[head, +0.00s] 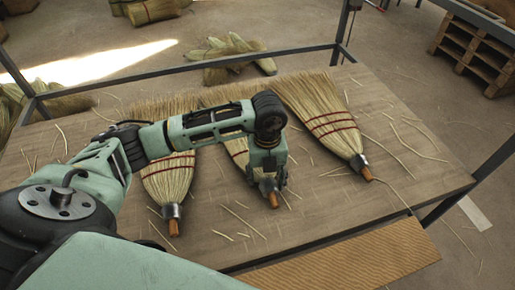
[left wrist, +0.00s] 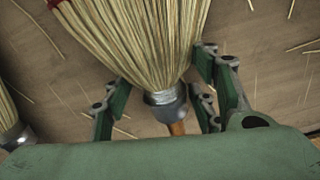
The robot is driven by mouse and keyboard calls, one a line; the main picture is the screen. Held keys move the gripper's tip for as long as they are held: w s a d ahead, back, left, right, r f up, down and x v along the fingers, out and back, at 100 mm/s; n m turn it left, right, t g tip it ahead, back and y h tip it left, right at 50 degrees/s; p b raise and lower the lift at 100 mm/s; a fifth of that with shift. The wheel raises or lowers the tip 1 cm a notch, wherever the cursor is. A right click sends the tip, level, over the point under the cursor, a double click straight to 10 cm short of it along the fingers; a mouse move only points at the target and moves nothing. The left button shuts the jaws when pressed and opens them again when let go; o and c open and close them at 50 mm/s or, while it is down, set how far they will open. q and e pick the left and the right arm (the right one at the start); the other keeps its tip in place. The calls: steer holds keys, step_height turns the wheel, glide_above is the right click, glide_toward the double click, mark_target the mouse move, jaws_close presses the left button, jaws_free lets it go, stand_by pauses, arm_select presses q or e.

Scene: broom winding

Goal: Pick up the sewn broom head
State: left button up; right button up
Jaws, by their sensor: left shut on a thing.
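Three sewn broom heads lie on the wooden table, bristles to the back and metal collars with short wooden stubs to the front. The right broom head (head: 325,118) and the left broom head (head: 170,178) lie free. The middle broom head (head: 238,150) is partly hidden under my left arm. My left gripper (head: 269,184) is over its collar end. In the left wrist view this broom head (left wrist: 150,40) runs between the two fingers (left wrist: 160,95), which are shut on it near the metal collar (left wrist: 166,100). My right gripper is not in view.
The table (head: 420,175) has loose straws scattered over it and a metal rail frame (head: 180,63) along its back. A ribbed wooden board (head: 345,262) lies along the front edge. Bundles of straw (head: 228,50) lie on the floor behind. A wooden pallet stack (head: 475,50) stands at back right.

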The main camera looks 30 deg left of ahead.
arm_select(q)
steer(key=c, duration=0.6)
